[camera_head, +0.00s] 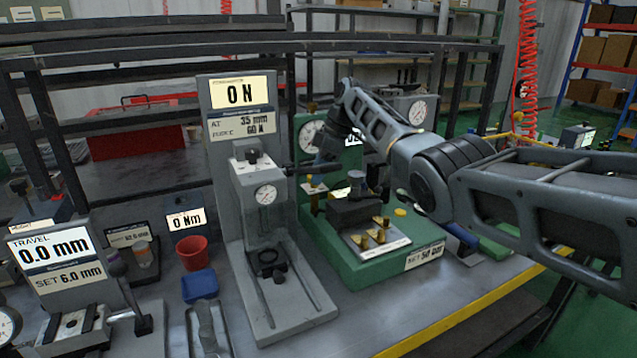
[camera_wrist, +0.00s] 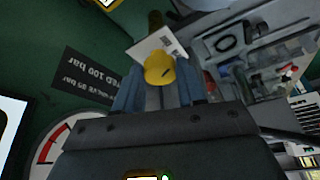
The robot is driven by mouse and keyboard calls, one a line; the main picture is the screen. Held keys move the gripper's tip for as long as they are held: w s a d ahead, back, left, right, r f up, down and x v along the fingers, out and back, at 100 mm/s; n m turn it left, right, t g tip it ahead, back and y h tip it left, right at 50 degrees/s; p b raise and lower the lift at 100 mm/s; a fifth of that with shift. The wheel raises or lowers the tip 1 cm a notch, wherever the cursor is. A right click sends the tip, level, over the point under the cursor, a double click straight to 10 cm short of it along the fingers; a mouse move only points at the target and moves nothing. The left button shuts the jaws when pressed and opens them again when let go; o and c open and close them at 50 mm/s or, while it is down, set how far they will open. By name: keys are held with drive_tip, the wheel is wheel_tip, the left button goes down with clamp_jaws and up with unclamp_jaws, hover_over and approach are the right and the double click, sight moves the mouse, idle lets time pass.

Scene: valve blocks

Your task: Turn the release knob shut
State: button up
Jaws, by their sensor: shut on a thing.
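The release knob (camera_wrist: 159,70) shows as a yellow cap in the wrist view, with a white tag behind it. My gripper (camera_wrist: 160,90) is closed around it, one finger on each side. In the head view my gripper (camera_head: 328,150) is beside the gauge at the back left of the green valve block (camera_head: 350,268). Its fingertips and their contact with the knob are hard to make out there. The knob's exact turn angle cannot be told. A round gauge (camera_head: 312,134) is on the block, and part of a gauge (camera_wrist: 50,148) shows in the wrist view.
A grey press stand (camera_head: 222,180) reading 0 N stands close left of the block, its black lever reaching toward my gripper. Brass fittings (camera_head: 382,230) stand on the block's front plate. A red cup (camera_head: 192,252) and blue tray (camera_head: 199,285) are farther left.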

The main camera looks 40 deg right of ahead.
drive_tip(key=shift+w+n+b, duration=0.1)
drive_tip(key=shift+n+b, duration=0.6)
drive_tip(key=shift+r+g, duration=0.1)
drive_tip(key=shift+g, duration=0.2)
drive_tip(key=o, duration=1.1)
drive_tip(key=shift+c, duration=0.2)
drive_tip(key=v, duration=0.7)
drive_tip(key=shift+d+r+b, duration=0.25)
drive_tip(key=shift+r+b, duration=0.05)
drive_tip(key=shift+b, duration=0.15)
